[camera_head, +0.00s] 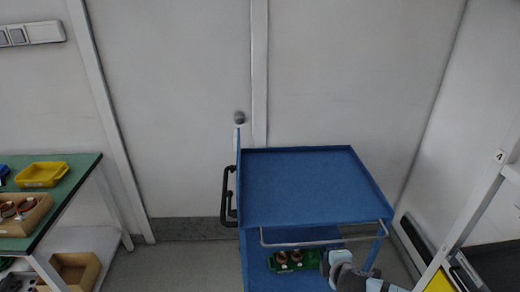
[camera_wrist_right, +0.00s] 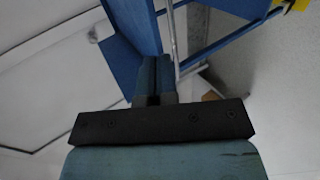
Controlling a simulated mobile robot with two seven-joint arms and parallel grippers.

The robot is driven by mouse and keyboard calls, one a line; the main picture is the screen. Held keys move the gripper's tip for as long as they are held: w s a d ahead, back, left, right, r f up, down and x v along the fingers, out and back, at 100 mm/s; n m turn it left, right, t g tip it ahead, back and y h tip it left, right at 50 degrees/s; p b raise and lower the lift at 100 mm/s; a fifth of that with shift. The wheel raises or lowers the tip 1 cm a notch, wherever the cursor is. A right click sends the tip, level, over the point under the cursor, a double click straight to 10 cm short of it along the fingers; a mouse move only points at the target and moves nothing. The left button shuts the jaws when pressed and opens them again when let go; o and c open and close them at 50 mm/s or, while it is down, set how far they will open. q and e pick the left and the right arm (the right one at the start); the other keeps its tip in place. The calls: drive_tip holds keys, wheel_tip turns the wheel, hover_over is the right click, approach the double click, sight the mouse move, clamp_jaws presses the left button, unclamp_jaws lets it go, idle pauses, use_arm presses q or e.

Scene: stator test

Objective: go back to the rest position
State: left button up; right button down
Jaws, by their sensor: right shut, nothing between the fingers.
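My right gripper (camera_wrist_right: 153,64) is shut and empty in the right wrist view, its two fingers together in front of a blue cart (camera_wrist_right: 130,20). In the head view, part of my right arm shows at the bottom right, in front of the cart's lower shelf. The fingertips cannot be made out there. I cannot tell whether the gripper touches the cart. My left gripper and left arm are in neither view.
The blue cart (camera_head: 300,185) has an empty top, with a green tray (camera_head: 317,259) of small parts below. A green-topped table (camera_head: 78,178) at the left holds a yellow bin (camera_head: 42,175) and a cardboard box (camera_head: 38,216). A white frame (camera_head: 470,218) stands right. Floor shows between table and cart.

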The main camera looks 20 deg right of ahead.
drive_tip(key=s+a+f+m+y+p, duration=0.1)
drive_tip(key=s+a+f+m+y, duration=0.1)
drive_tip(key=s+a+m, duration=0.4)
drive_tip(key=s+a+f+m+y+p, duration=0.2)
drive_tip(key=s+a+m, duration=0.4)
drive_tip(key=s+a, duration=0.3)
drive_tip(key=s+y, duration=0.1)
drive_tip(key=s, duration=0.2)
drive_tip(key=shift+s+a+f+y, duration=0.15)
drive_tip(key=shift+s+f+y, duration=0.15)
drive_tip(key=shift+y, duration=0.1)
